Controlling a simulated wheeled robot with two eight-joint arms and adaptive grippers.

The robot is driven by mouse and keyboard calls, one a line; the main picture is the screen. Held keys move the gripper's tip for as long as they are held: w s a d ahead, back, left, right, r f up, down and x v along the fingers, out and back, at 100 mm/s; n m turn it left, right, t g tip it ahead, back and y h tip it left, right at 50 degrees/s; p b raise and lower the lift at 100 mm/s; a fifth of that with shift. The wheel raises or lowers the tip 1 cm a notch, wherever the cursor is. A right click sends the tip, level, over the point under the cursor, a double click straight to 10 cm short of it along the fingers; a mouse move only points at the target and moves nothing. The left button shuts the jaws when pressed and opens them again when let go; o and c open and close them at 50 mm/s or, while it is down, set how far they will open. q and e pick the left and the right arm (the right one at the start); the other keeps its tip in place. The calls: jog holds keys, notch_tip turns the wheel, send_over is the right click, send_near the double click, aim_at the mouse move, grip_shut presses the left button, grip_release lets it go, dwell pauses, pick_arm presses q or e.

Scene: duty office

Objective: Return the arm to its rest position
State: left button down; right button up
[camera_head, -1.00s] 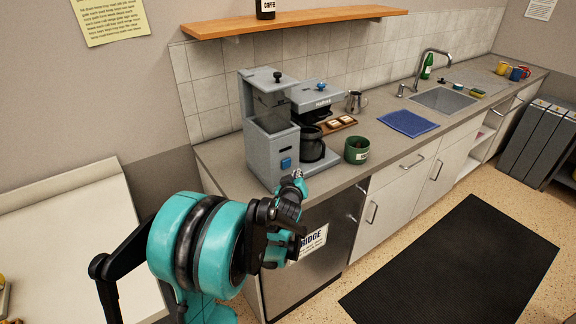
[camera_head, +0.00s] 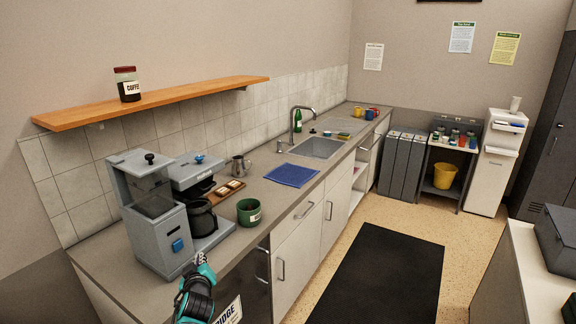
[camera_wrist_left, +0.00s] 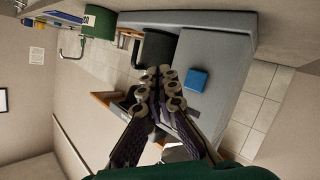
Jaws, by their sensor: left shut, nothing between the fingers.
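My left gripper (camera_head: 199,262) is low in the head view, in front of the coffee machine near the counter's front edge. It is shut and empty. In the left wrist view its two fingers (camera_wrist_left: 160,84) meet at their tips, with the grey coffee machine (camera_wrist_left: 212,95) and its blue button behind them. In the head view the coffee machine (camera_head: 160,228) stands on the counter with a dark glass pot (camera_head: 201,217) in it. Most of my left arm is out of the head view. My right gripper is not in view.
A green mug (camera_head: 249,212) stands on the counter (camera_head: 290,205) right of the machine. A fridge label (camera_head: 228,312) shows on the front below. A blue mat (camera_head: 291,175) and a sink (camera_head: 318,148) lie farther along. The dark floor mat (camera_head: 375,275) is clear.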

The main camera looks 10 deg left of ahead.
pick_arm(q)
jog(key=s+d+f+m+g+h, duration=0.1)
jog(key=s+d+m+g+h, duration=0.2)
jog(key=s+d, duration=0.6)
jog(key=s+d+f+m+g+h, duration=0.1)
jog(key=s+d+m, duration=0.6)
jog(key=s, duration=1)
jog(key=shift+s+d+g+h, duration=0.35)
jog(key=shift+d+g+h, duration=0.55)
jog(key=shift+d+g, duration=0.25)
jog(key=shift+f, duration=0.1)
